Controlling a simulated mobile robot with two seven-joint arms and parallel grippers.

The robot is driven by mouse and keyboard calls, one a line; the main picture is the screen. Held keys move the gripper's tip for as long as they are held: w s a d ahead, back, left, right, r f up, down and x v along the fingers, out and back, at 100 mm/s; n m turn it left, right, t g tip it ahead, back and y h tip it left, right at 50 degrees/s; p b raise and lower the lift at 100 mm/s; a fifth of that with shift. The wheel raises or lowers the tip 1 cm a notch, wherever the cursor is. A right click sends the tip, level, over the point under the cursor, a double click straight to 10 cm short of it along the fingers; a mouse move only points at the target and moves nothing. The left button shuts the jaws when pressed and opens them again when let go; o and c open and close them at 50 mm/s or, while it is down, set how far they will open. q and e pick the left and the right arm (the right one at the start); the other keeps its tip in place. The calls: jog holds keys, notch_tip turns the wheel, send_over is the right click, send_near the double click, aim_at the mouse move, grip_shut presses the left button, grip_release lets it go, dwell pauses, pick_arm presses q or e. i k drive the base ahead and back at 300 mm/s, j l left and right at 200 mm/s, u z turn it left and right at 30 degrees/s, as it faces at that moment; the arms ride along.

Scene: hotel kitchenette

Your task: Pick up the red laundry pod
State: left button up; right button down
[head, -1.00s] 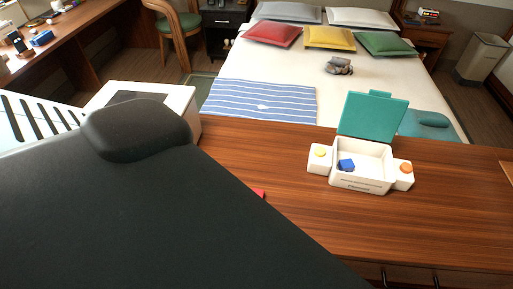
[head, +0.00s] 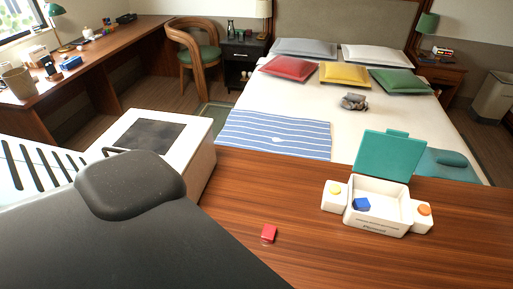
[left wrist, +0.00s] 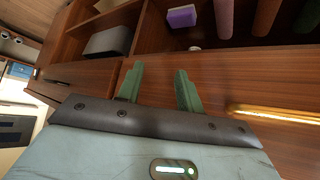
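The red laundry pod (head: 269,233) is a small red block lying on the wooden counter (head: 310,245), left of the white box, in the head view. My left gripper (left wrist: 158,82) shows in the left wrist view with its two green fingers apart and nothing between them. It faces wooden cabinet fronts and an open shelf, and the red pod is not in that view. A large dark part of my own body covers the lower left of the head view. My right gripper is not in view.
A white box (head: 378,226) with a raised teal lid (head: 390,157) holds a blue block (head: 361,204). A white appliance (head: 195,172) stands left on the counter. The left wrist view shows a shelf with a purple block (left wrist: 181,16). The counter around the red pod is clear.

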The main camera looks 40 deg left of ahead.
aim_at(268, 235)
jog(key=u, duration=1.35)
jog(key=k+l+u, duration=0.1)
jog(key=k+l, duration=0.15)
jog(key=i+l, duration=0.15)
jog(key=i, duration=0.25)
jog(key=k+l, duration=0.2)
jog(key=z, duration=0.05)
